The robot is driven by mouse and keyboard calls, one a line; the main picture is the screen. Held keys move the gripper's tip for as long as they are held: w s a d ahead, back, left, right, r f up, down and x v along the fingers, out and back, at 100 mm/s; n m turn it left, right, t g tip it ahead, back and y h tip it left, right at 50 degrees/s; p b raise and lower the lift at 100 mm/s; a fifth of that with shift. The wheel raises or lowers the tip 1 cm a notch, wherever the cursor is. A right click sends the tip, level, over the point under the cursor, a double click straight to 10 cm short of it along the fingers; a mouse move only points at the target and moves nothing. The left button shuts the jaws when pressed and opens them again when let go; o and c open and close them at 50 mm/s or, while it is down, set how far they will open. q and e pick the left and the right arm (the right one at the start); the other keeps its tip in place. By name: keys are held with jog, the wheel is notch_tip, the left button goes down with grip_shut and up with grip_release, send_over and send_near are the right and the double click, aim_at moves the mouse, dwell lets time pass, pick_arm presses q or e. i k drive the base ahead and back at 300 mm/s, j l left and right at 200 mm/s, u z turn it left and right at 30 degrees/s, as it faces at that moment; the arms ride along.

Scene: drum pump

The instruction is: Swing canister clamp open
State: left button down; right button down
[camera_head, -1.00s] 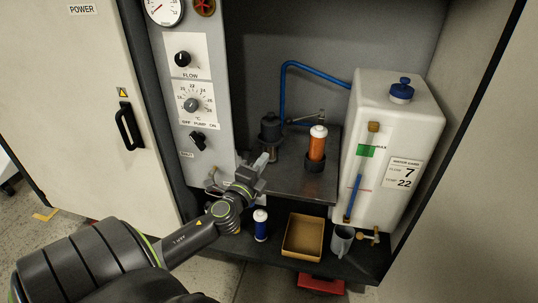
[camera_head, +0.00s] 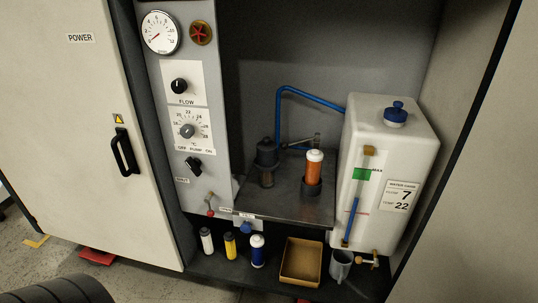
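An orange canister (camera_head: 314,167) with a white cap stands upright in a dark holder on the grey metal shelf (camera_head: 285,210). Left of it stands a dark cylindrical housing (camera_head: 267,153) with a glassy lower part. A thin metal arm (camera_head: 303,142), which looks like the clamp, runs behind and between them, with a small upright end near the canister. It is too small to tell whether it is latched. Neither gripper is in view. Only a dark part of my own arm shows at the bottom left corner.
White, yellow and blue cartridges (camera_head: 257,250) stand on the lower shelf beside a cardboard tray (camera_head: 302,262) and a grey mug (camera_head: 341,265). A white tank (camera_head: 389,175) bounds the right, with a blue hose (camera_head: 279,107) behind. The control panel (camera_head: 187,110) bounds the left.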

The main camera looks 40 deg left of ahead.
aim_at(284, 146)
jog(key=i+j+u, duration=0.1)
jog(key=u, duration=0.35)
jog(key=i+j+u, duration=0.15)
jog(key=u, duration=0.3)
jog(key=i+u, duration=0.15)
jog(key=u, duration=0.3)
jog(key=i, duration=0.15)
